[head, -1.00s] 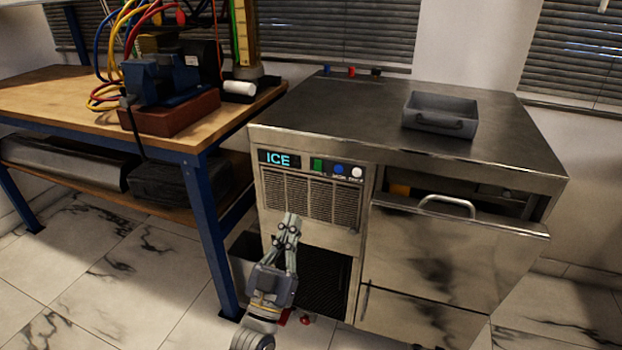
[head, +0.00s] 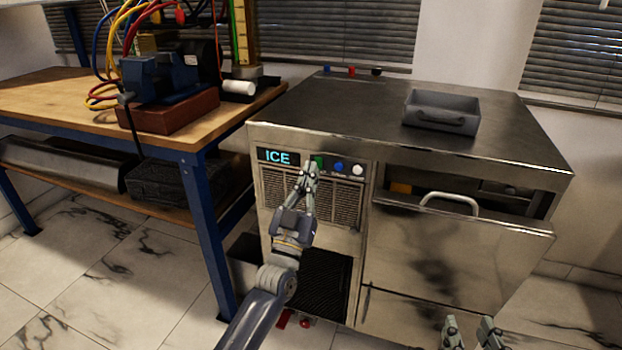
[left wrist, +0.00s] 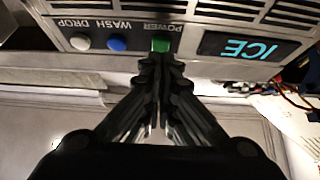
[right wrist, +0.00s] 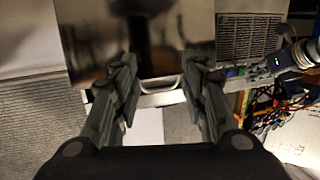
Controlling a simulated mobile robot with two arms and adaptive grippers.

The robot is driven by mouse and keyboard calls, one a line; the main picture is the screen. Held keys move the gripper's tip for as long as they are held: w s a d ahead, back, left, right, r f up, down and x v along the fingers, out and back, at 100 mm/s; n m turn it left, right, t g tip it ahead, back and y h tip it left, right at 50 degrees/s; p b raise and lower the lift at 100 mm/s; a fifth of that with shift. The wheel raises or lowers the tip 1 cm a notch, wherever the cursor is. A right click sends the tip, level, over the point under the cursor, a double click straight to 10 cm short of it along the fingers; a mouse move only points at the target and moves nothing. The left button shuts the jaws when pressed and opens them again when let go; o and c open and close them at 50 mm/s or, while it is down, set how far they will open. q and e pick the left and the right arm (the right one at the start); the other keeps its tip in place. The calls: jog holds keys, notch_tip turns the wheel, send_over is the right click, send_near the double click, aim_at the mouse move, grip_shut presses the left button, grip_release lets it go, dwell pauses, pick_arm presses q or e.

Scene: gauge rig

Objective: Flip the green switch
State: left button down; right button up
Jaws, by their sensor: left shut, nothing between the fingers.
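The green switch (head: 318,162) sits on the ice machine's front panel, just right of the lit ICE display (head: 277,156). In the left wrist view the green switch (left wrist: 160,45) shows above the fingertips, with the label POWER beside it. My left gripper (head: 309,167) is shut and empty, its tips just below the switch and close to the panel. I cannot tell whether they touch it. In the left wrist view the shut fingertips (left wrist: 160,62) line up with the switch. My right gripper (head: 470,328) is open and empty at the bottom edge; its spread fingers (right wrist: 158,85) show in the right wrist view.
A blue WASH button (head: 340,168) and a white DROP button (head: 357,170) sit right of the switch. A partly open drawer (head: 455,245) with a handle is to the right. A grey tray (head: 441,122) stands on top. A wooden workbench (head: 60,95) is at left.

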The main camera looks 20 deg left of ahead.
pick_arm(q)
jog(key=shift+w, duration=0.35)
pick_arm(e)
jog(key=shift+w+a+r+t, duration=0.15)
jog(key=shift+r+t, duration=0.25)
jog(key=shift+r, duration=0.3)
pick_arm(q)
jog(key=shift+f, duration=0.1)
